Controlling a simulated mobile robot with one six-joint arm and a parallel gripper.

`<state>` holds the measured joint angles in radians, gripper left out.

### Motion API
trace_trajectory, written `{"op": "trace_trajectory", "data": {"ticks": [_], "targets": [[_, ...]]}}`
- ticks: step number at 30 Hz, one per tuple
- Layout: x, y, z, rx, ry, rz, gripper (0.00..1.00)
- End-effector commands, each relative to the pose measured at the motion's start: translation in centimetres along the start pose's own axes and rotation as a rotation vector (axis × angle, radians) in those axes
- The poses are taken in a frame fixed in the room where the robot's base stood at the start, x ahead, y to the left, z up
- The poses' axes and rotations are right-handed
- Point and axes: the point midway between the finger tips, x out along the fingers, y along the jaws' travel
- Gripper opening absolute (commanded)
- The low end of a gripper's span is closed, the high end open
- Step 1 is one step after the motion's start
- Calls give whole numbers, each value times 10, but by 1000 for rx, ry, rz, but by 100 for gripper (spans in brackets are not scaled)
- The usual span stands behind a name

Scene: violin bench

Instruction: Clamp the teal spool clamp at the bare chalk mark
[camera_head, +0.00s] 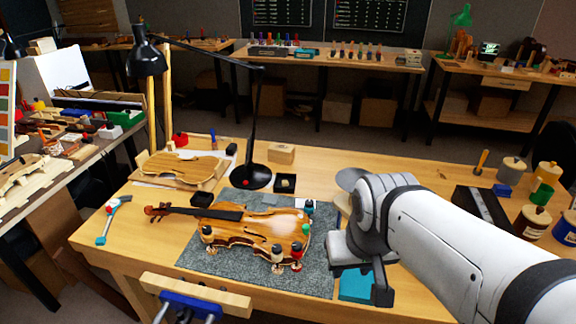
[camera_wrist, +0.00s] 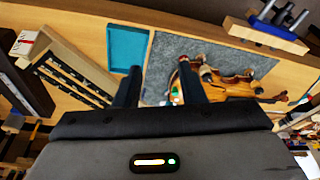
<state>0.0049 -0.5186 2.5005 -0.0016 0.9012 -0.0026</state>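The violin (camera_head: 262,224) lies on a grey mat (camera_head: 213,266). Spool clamps stand along its edge, among them a dark-and-white one (camera_head: 207,234), a red one (camera_head: 297,252) and a green one (camera_head: 306,229). A small white-and-teal thing (camera_head: 309,206) is at the violin's upper right; I cannot tell if it is the teal spool clamp. I cannot make out the bare chalk mark. My gripper (camera_head: 359,272) is right of the violin.
A teal tray (camera_head: 356,286) lies by my gripper and looks empty in the wrist view (camera_wrist: 127,47). A black lamp (camera_head: 251,174) stands behind the violin. A vise (camera_head: 190,302) is at the front edge. Jars (camera_head: 532,221) stand at the right.

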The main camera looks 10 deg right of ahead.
Motion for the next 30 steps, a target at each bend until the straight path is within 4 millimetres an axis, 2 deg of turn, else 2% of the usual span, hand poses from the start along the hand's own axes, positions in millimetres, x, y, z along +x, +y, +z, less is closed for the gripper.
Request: {"op": "trace_trajectory", "data": {"ticks": [5, 8, 10, 13, 17, 22, 26, 30], "targets": [[0, 0, 0, 0, 0, 0, 36], [0, 0, -1, -4, -1, 0, 43], [-2, 0, -8, -22, -5, 0, 49], [-5, -11, -28, -89, -19, -1, 49], [-7, -13, -75, -257, -50, -6, 49], [5, -11, -149, -530, -94, -25, 49], [26, -11, -202, -739, -125, -49, 49], [59, -10, -253, -964, -156, -83, 49]]}}
